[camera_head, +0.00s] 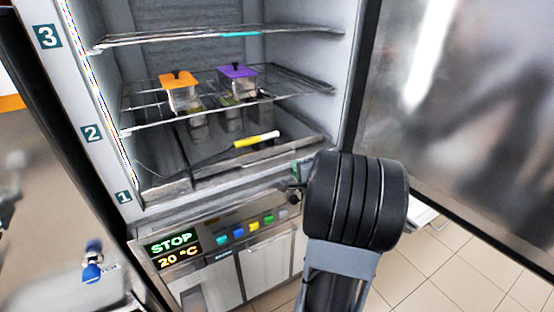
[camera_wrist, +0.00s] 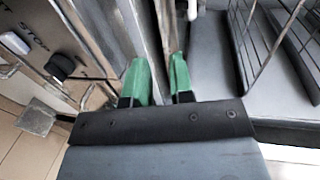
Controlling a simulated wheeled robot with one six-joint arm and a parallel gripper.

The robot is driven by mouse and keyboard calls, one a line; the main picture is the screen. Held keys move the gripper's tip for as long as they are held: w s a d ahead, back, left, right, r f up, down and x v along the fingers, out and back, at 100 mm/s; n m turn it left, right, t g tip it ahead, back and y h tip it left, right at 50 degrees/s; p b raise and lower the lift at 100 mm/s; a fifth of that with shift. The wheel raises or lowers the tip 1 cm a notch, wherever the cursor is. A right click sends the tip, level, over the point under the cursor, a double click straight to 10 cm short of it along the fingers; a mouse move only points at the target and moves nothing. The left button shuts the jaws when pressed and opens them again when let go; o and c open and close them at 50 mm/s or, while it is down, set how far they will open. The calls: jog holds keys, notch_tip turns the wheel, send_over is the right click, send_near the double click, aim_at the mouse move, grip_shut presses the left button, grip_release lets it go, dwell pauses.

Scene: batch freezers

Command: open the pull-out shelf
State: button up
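The open freezer cabinet holds wire shelves in the head view. The top shelf (camera_head: 150,40) by label 3 has a cyan front grip (camera_head: 240,34). The middle shelf (camera_head: 152,122) by label 2 carries containers. A yellow grip (camera_head: 256,139) lies lower, on a dark front bar near label 1. I cannot tell which shelf is the pull-out one. My gripper, with green fingers (camera_wrist: 159,82), is open in the wrist view, a metal edge showing beyond the gap. In the head view its tip (camera_head: 299,173) is largely hidden by my arm, near the cabinet's lower right front edge.
Containers with an orange lid (camera_head: 178,78) and a purple lid (camera_head: 237,71) stand on the middle shelf. The freezer door (camera_head: 455,110) stands open at right. A control panel (camera_head: 225,235) with coloured buttons is below. A black knob (camera_wrist: 62,66) shows in the wrist view.

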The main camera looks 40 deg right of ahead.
aim_at(277, 156)
jog(key=b+x, duration=0.1)
jog(key=x, duration=1.2)
jog(key=shift+w+a, duration=0.1)
grip_shut()
